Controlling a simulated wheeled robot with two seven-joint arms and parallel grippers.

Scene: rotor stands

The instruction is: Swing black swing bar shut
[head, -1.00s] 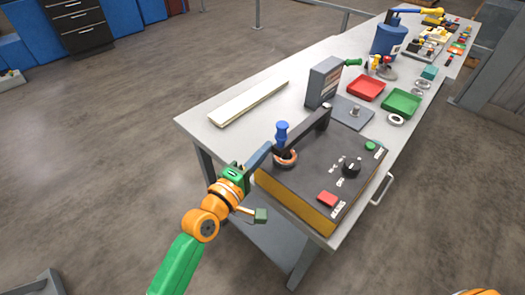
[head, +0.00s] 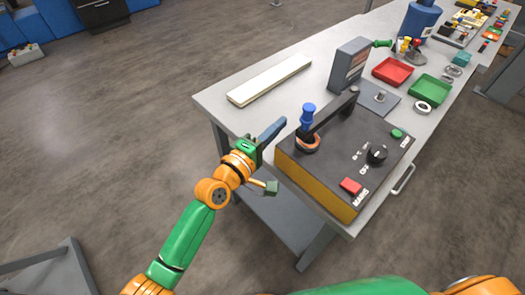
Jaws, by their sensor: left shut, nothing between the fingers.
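The black swing bar (head: 335,108) lies along the back left of the dark-topped control box (head: 345,150). An upright blue handle (head: 308,116) stands at its near end, above a copper-coloured ring (head: 308,144). The bar's far end is by the grey upright block. My left gripper (head: 282,123) is shut and empty, just left of the blue handle, with a small gap seeming to separate them. My right arm shows in part at the bottom right; its gripper is out of view.
The box carries a red button (head: 350,186), a black knob (head: 377,154) and a green button (head: 397,134). A grey block (head: 350,64), red tray (head: 393,71) and green tray (head: 430,90) stand behind. A pale board (head: 270,81) lies at the table's left, with bare tabletop around it.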

